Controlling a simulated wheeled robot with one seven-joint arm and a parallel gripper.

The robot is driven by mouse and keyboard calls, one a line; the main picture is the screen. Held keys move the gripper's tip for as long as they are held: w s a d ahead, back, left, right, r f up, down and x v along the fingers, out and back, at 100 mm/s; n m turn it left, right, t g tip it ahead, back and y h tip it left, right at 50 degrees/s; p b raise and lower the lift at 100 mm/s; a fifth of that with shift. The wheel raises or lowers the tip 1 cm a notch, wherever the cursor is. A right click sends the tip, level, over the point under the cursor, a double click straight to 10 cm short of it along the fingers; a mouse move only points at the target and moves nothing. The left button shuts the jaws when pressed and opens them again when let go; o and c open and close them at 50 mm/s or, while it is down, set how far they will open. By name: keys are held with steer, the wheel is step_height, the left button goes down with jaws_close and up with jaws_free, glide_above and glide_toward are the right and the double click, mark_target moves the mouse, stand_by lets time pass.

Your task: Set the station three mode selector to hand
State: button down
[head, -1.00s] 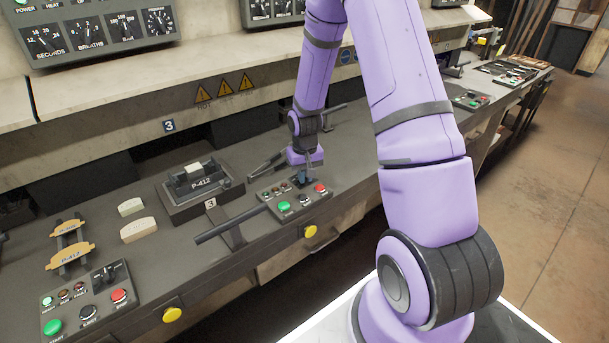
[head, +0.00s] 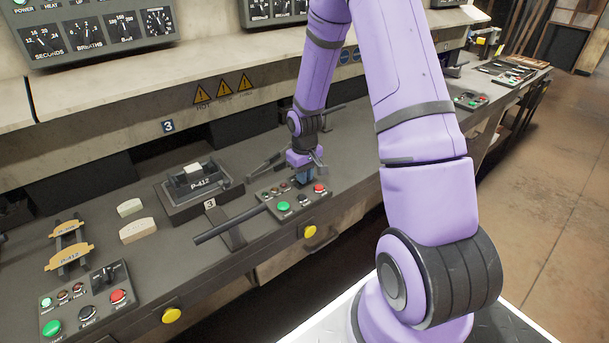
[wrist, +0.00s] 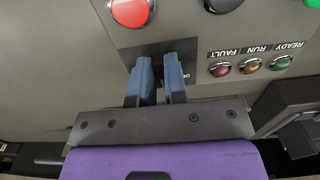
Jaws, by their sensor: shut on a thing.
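The station three control panel (head: 294,213) sits on the bench front, right of the fixture marked 3. It carries a green button (head: 284,206), a dark button (head: 303,198), a red button (head: 320,188) and small lamps. My gripper (head: 304,181) points down at the panel's back right part. In the wrist view my gripper's blue fingers (wrist: 160,78) are close together beside the red button (wrist: 131,9), shut on the mode selector. The selector is mostly hidden between the fingers, so its setting cannot be read. The READY, RUN and FAULT lamps (wrist: 250,67) are to the right.
A fixture holding a P-412 block (head: 200,183) and a dark bar (head: 232,226) lie left of the panel. Brake shoes (head: 138,229) and another control panel (head: 73,311) are further left. A yellow button (head: 310,231) is on the bench front.

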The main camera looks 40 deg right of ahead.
steer(key=c, duration=1.2)
jaws_free()
steer(key=shift+o, duration=0.2)
step_height(320, 180, up, 11)
steer(key=shift+f, duration=0.1)
